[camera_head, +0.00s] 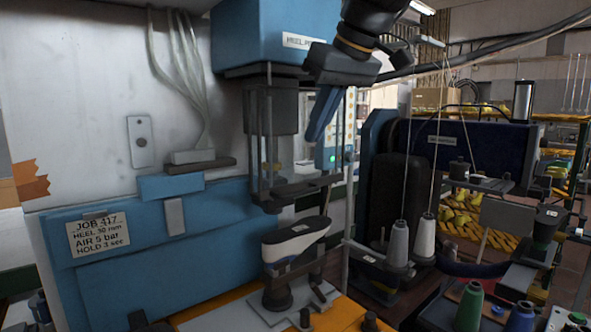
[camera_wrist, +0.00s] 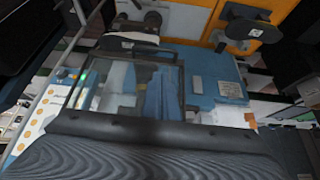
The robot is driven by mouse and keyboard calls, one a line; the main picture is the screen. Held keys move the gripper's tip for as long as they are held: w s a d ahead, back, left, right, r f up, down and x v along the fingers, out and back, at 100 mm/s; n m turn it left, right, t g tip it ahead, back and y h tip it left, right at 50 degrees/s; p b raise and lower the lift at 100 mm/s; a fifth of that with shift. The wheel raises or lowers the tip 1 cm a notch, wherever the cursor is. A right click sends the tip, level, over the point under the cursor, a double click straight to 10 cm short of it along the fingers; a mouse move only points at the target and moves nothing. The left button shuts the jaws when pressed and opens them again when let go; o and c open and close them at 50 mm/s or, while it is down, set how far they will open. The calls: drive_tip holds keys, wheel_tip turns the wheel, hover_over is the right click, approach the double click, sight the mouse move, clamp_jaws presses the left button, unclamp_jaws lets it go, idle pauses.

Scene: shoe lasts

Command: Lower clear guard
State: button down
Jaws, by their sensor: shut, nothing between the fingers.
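The clear guard (camera_head: 262,140) hangs in a dark frame under the blue heel press head (camera_head: 270,35). Its dark lower bar (camera_head: 300,187) is above the shoe last, so the guard stands raised. The guard's framed clear panel (camera_wrist: 117,84) also shows in the wrist view. My gripper (camera_head: 316,136) is shut and empty, pointing down just right of the guard's upper part. Whether it touches the guard cannot be told. A dark ribbed shape fills the bottom of the wrist view.
A blue panel with a job card (camera_head: 98,233) stands at left. A control box (camera_head: 338,130) with a green light is close behind my gripper. Grey thread cones (camera_head: 398,243) and a dark sewing machine (camera_head: 470,147) stand at right. An orange-edged table (camera_head: 225,315) lies below.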

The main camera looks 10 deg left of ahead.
drive_tip(key=r, duration=0.2)
drive_tip(key=p, duration=0.4)
approach(296, 178)
drive_tip(key=s+a+f, duration=0.2)
drive_tip(key=a, duration=0.1)
drive_tip(key=shift+s+a+f, duration=0.15)
drive_tip(key=shift+s, duration=0.15)
drive_tip(key=f, duration=0.3)
drive_tip(key=f+p, duration=0.1)
drive_tip(key=shift+s+d+f, duration=0.15)
drive_tip(key=shift+d, duration=0.1)
